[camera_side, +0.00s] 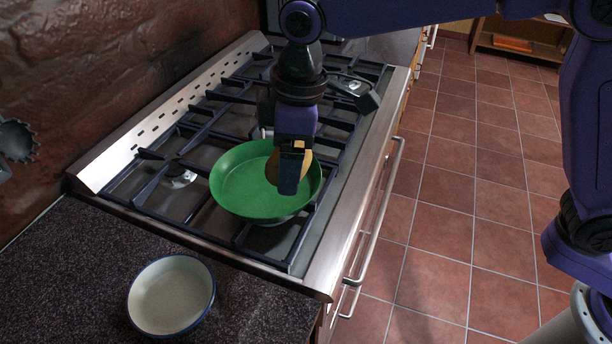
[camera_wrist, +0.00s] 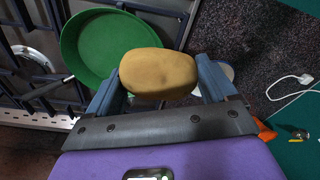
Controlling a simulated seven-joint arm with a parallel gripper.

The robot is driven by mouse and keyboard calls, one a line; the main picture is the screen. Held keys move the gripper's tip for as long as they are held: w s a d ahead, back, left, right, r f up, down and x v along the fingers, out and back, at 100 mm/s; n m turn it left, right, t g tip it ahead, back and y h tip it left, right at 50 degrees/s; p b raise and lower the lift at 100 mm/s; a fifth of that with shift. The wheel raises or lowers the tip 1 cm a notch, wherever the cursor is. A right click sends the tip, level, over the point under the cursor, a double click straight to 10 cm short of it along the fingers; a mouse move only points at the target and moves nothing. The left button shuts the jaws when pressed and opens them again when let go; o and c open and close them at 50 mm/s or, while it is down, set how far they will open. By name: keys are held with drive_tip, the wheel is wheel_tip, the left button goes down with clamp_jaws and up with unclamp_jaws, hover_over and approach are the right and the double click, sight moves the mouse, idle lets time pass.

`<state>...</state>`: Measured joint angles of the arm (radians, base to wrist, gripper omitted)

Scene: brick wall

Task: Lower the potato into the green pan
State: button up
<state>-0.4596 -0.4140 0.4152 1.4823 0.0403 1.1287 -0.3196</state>
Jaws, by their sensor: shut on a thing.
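The green pan (camera_side: 238,190) sits on the stove's grates in the side view. It also shows in the wrist view (camera_wrist: 88,42), upper left, partly behind the potato. The potato (camera_wrist: 158,72) is tan and oval, held between the two fingers of my gripper (camera_wrist: 160,82). In the side view the potato (camera_side: 303,166) is mostly hidden behind my gripper (camera_side: 287,176), which points down over the right part of the pan. The potato appears above the pan; I cannot tell its exact height or whether it touches the pan.
A white bowl with a blue rim (camera_side: 172,295) stands on the dark speckled counter (camera_side: 60,270) at front left. Black grates (camera_side: 165,190) surround the pan. The stove's steel front edge (camera_side: 345,215) and handle lie to the right, with tiled floor beyond. A brick wall is at left.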

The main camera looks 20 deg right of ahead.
hover_over(267, 187)
wheel_tip(267, 187, down, 3)
drive_tip(key=shift+d+r, duration=0.15)
drive_tip(key=shift+r, duration=0.05)
drive_tip(key=shift+s+f, duration=0.1)
drive_tip(key=shift+f, duration=0.05)
idle(0.7)
drive_tip(key=shift+f, duration=3.25)
drive_tip(key=shift+f, duration=2.5)
idle(0.5)
